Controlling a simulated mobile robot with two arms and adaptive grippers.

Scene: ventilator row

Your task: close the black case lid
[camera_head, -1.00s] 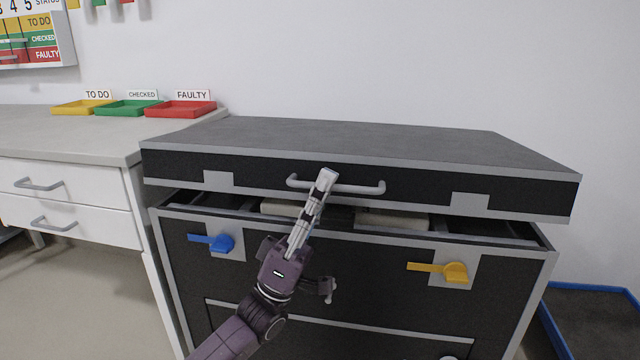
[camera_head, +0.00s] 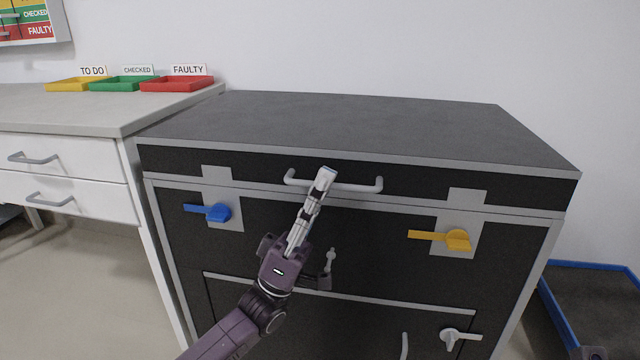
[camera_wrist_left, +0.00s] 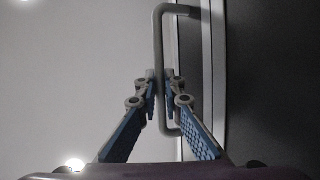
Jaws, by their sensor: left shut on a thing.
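The black case (camera_head: 340,250) has grey edging, and its lid (camera_head: 340,125) lies level on the body with only a thin seam between them. My left gripper (camera_head: 325,178) is shut on the grey lid handle (camera_head: 357,187) at the lid's front. In the left wrist view the handle (camera_wrist_left: 159,50) passes between the blue-padded fingers (camera_wrist_left: 161,95). A blue latch (camera_head: 215,212) at the left and a yellow latch (camera_head: 453,239) at the right sit on the case front, both with levers pointing left. The right gripper's fingers cannot be made out.
A white drawer bench (camera_head: 70,150) stands to the left, with yellow (camera_head: 75,85), green (camera_head: 122,84) and red (camera_head: 177,85) trays. A blue-edged mat or tray (camera_head: 600,300) lies on the floor at right. A grey lever (camera_head: 460,337) is on the lower front.

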